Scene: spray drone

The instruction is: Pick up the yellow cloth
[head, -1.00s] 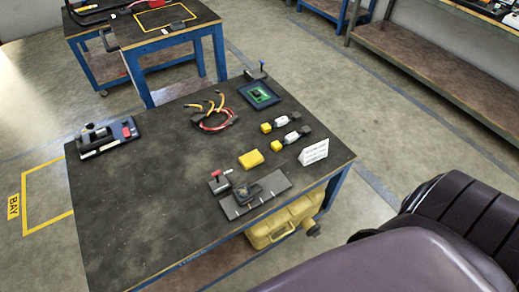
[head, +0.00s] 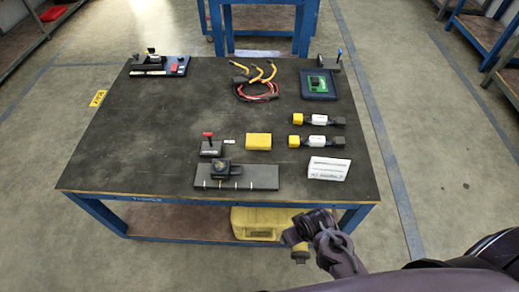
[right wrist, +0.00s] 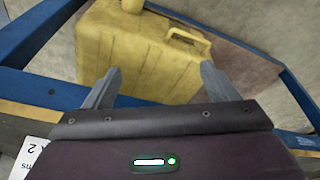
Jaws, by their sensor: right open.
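The yellow cloth (head: 258,141) looks like a small folded block. It lies flat on the dark workbench (head: 140,140), right of the middle, behind the grey plate. My right gripper (right wrist: 160,88) is open and empty in the right wrist view, with its two fingers wide apart. It is beyond the bench's front edge, away from the cloth, and faces a yellow tank below. My right arm (head: 335,248) enters at the lower right of the head view; its fingertips are not clear there. The cloth is not in the wrist view. My left gripper is not in view.
A grey plate (head: 262,178) with a dark block, a red-knobbed lever (head: 209,146) and a white card (head: 328,168) surround the cloth. Two yellow-ended parts (head: 317,142) lie to its right, cables (head: 256,82) behind. The yellow tank (right wrist: 130,60) sits under the bench. The bench's left half is mostly clear.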

